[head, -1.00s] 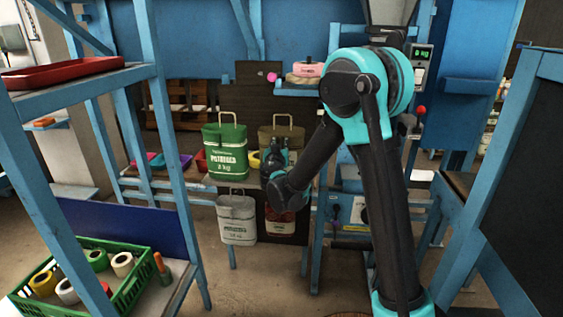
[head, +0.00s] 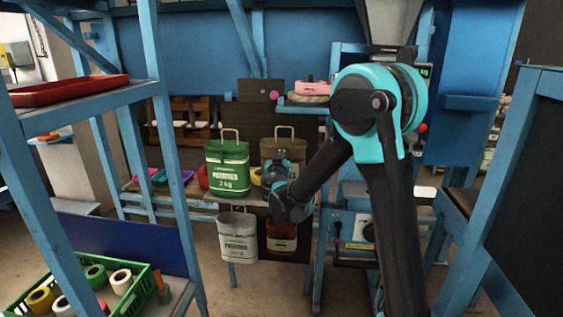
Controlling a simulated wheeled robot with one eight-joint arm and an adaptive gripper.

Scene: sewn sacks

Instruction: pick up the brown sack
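The brown sack (head: 285,149), olive-brown with a loop handle on top, stands upright on the bench in the middle of the head view. My arm's end partly covers its lower front. My gripper (head: 269,158) is in front of the sack, seen from behind. Its fingers are hidden or too small to make out, so I cannot tell whether it is open or touching the sack.
A green potato sack (head: 227,168) stands just left of the brown one. A white sack (head: 237,237) and a red sack (head: 282,238) hang below the bench edge. A blue shelf frame with a red tray (head: 68,91) and a green crate (head: 128,298) is at left.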

